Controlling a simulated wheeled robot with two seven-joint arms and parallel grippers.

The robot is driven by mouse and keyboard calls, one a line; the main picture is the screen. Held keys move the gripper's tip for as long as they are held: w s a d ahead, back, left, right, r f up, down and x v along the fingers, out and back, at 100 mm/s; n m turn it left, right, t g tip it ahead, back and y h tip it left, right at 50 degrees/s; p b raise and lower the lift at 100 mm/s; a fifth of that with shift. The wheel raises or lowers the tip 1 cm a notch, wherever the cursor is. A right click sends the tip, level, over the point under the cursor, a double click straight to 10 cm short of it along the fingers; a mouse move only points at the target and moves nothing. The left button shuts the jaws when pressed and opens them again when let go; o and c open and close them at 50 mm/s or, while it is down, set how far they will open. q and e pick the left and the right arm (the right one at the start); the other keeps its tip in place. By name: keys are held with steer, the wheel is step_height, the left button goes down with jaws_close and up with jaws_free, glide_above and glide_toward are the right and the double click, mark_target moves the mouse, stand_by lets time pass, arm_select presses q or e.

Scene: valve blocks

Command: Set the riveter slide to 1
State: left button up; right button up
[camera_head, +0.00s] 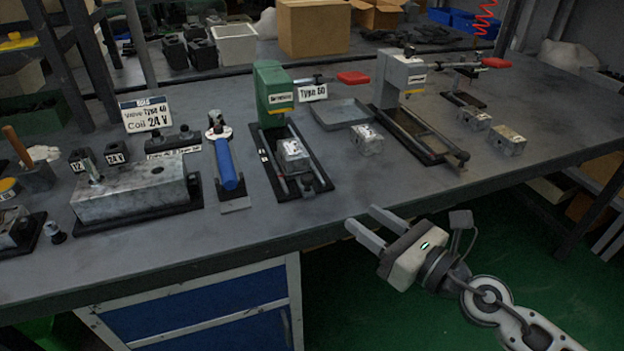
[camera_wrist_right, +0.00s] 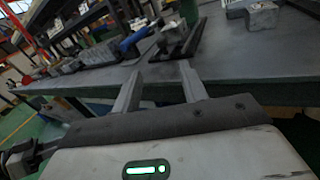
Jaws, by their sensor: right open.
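A green riveter (camera_head: 272,92) stands on the table with a sign "Type 60" beside its head. Its dark base (camera_head: 262,150) has rails running toward the table's front, and a grey metal block (camera_head: 292,155) sits on the slide there. A grey riveter (camera_head: 402,85) stands to the right, with an empty-looking railed base (camera_head: 435,148). The slide's number marks are too small to read. My right gripper (camera_head: 362,216) is open and empty, off the table's front edge, right of and nearer than the green riveter. It also shows open in the wrist view (camera_wrist_right: 160,72). My left gripper is not in view.
Loose metal blocks (camera_head: 366,139) lie between and right of the riveters. A grey tray (camera_head: 341,114) lies behind. A blue-handled tool (camera_head: 225,163) and a large valve block (camera_head: 130,192) stand at left.

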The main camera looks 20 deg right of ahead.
mark_target(311, 180)
steer(key=shift+n, duration=0.7)
steer(key=p+x, duration=0.3)
steer(key=x, duration=1.3)
steer(key=shift+d, duration=0.1)
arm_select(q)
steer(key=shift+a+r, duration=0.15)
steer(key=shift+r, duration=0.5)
